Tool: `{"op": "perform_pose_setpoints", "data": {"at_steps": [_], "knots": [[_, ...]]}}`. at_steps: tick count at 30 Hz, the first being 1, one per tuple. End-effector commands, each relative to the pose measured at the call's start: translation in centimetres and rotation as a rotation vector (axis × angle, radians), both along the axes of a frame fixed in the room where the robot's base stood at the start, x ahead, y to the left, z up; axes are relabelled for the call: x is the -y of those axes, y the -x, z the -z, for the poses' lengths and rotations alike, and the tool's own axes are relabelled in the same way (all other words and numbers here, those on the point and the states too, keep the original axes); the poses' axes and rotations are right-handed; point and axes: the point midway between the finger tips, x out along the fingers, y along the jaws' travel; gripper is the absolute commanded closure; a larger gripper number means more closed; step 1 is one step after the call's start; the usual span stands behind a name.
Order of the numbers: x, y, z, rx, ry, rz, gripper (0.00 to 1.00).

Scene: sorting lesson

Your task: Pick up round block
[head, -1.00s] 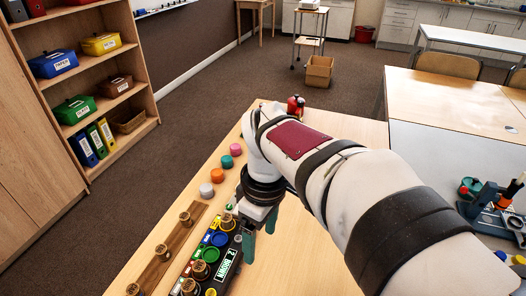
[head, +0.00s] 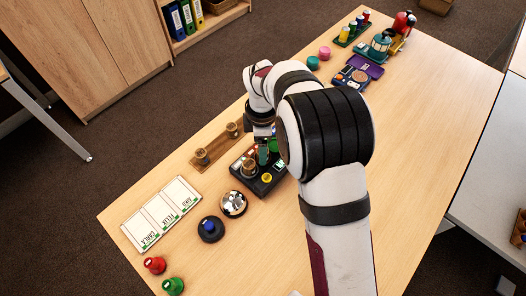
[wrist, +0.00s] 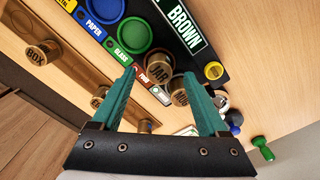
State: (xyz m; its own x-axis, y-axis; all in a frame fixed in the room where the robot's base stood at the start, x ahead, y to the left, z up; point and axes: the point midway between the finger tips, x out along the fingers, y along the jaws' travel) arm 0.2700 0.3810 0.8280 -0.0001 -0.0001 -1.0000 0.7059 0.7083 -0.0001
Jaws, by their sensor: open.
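Several brown round blocks with lettered tops are in view. One marked JAR (wrist: 158,72) and another round block (wrist: 180,92) stand on the black tray (wrist: 182,48) in the wrist view. My gripper (wrist: 160,76) is open, its green fingertips to either side of the JAR block in the picture; I see no contact. A block marked BOX (wrist: 40,54) stands on the wooden rail. In the head view my gripper (head: 268,152) points down over the tray (head: 266,186). A brown block (head: 249,168) shows there, and two more (head: 201,156) stand on the rail. The fingers partly hide the tray.
Beside the tray are a silver dome (head: 233,203), a dark round piece with a blue knob (head: 210,229) and a white name card (head: 162,213). Red (head: 155,265) and green (head: 173,286) knobbed pieces stand nearer. Pink (head: 324,52) and teal round pieces stand farther off. The table's right side is clear.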

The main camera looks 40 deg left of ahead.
Motion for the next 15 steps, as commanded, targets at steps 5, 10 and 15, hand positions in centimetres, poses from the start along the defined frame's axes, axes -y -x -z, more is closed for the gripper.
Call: {"op": "perform_pose_setpoints", "data": {"at_steps": [5, 10, 15], "knots": [[0.1, -0.1, 2.6, 0.002, -0.001, 0.0, 0.23], [0.0, -0.1, 2.7, 0.004, -0.002, 0.0, 0.23], [0.0, -0.2, 2.7, 0.004, -0.002, 0.001, 0.46]]}}
